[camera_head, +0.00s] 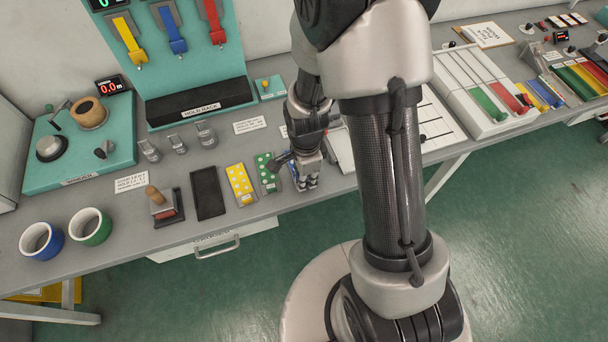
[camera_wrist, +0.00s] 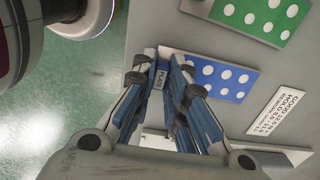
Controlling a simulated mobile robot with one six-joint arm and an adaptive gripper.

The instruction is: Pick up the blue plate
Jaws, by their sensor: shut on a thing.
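The blue plate (camera_wrist: 222,82) has white dots and shows beside the right finger in the wrist view. My gripper (camera_wrist: 161,75) is shut on it at the table's front edge. A small dark lettered strip shows between the fingertips. The fingers hide part of the plate, and I cannot tell whether it touches the table. In the head view my gripper (camera_head: 304,184) is at the front edge, just right of the green plate (camera_head: 267,173); little of the blue plate can be made out there. The green plate also shows at the top of the wrist view (camera_wrist: 262,18).
The yellow plate (camera_head: 241,185), a dark pad (camera_head: 207,193) and a stamp (camera_head: 162,203) lie left along the grey table (camera_head: 130,240). Two cups (camera_head: 90,227) stand at the far left. A drawer handle (camera_head: 217,247) juts below. A white slotted unit (camera_head: 480,90) is at right.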

